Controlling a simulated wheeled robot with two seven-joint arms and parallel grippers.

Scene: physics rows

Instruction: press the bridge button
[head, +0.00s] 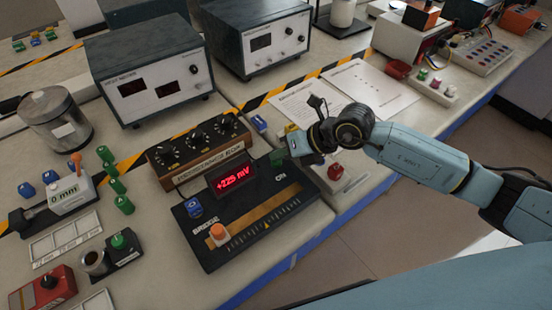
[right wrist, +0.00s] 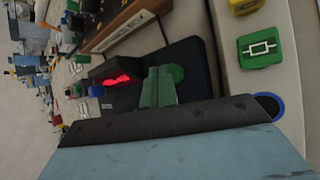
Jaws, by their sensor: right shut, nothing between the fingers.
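The bridge unit (head: 250,225) is a black box with a red display (head: 235,178) reading +225 mV, a blue knob (head: 194,207), an orange knob (head: 218,232) and a scale strip. The display glows in the right wrist view (right wrist: 118,79). My right gripper (head: 279,158) is over the far right end of the unit, near the "ON" marking. Its green fingers (right wrist: 158,88) are shut and empty. My left gripper is not in view.
A wooden resistance box (head: 198,155) with several black knobs stands behind the unit. A green resistor block (right wrist: 262,50) and a yellow block (right wrist: 246,5) lie beside the unit.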

